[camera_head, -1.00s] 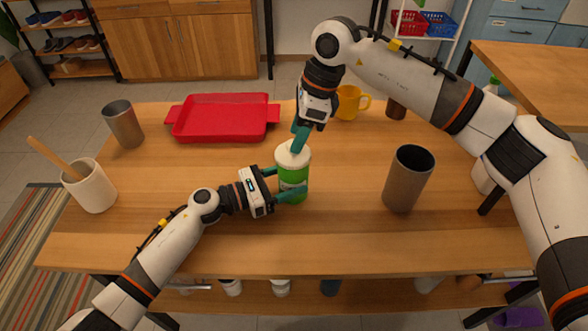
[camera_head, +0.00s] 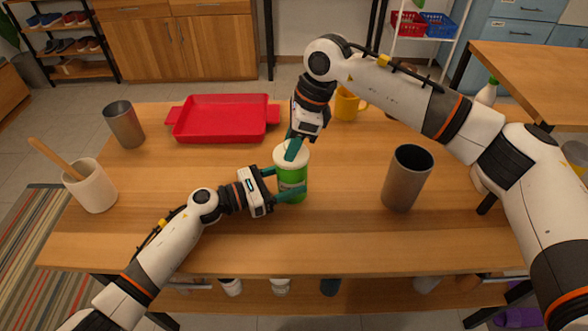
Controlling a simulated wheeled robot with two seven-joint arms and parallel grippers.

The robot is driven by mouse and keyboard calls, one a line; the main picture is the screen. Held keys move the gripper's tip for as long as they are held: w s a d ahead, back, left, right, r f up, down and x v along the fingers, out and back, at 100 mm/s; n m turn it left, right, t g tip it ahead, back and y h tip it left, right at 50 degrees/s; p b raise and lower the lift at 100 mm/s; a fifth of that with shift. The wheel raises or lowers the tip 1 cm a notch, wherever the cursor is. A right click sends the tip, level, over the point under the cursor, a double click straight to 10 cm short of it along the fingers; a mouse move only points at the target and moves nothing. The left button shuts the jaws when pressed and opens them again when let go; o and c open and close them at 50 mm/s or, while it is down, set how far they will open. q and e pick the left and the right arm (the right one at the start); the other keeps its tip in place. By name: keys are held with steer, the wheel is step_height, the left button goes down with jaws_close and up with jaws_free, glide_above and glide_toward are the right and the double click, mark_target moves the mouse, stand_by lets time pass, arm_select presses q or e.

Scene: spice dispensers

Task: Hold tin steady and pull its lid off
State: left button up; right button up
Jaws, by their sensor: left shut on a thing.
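The tin (camera_head: 291,183) is a green can standing upright near the middle of the table. Its white lid (camera_head: 284,157) sits on top. My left gripper (camera_head: 283,184) comes from the left and is shut around the tin's side. My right gripper (camera_head: 292,150) points down from above, its teal fingers at the lid. The near finger lies over the lid and hides part of it. I cannot tell whether the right fingers are closed on the lid.
A red tray (camera_head: 222,133) lies behind to the left. A grey cup (camera_head: 408,178) stands to the right, a yellow mug (camera_head: 347,104) behind. A metal cup (camera_head: 123,125) and a white crock (camera_head: 91,187) with a wooden utensil are at the left. The front of the table (camera_head: 300,245) is clear.

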arm_select(q)
steer(key=shift+s+d+r, duration=0.1)
steer(key=shift+s+d, duration=0.15)
steer(key=shift+d, duration=0.1)
arm_select(e)
steer(key=shift+d+f, duration=0.15)
steer(key=shift+f, duration=0.55)
steer(key=shift+c, duration=1)
steer(key=shift+r, duration=0.1)
steer(key=shift+c, duration=0.6)
arm_select(q)
steer(key=shift+w+a, duration=0.1)
steer(key=shift+w, duration=0.05)
arm_select(e)
steer(key=shift+w+r, duration=0.1)
steer(key=shift+r, duration=0.6)
arm_select(q)
steer(key=shift+w+a+f, duration=0.15)
steer(key=shift+a+f, duration=0.05)
steer(key=shift+f, duration=0.05)
arm_select(e)
steer(key=shift+r, duration=3.7)
arm_select(q)
steer(key=o, duration=0.9)
steer(key=shift+o, duration=0.2)
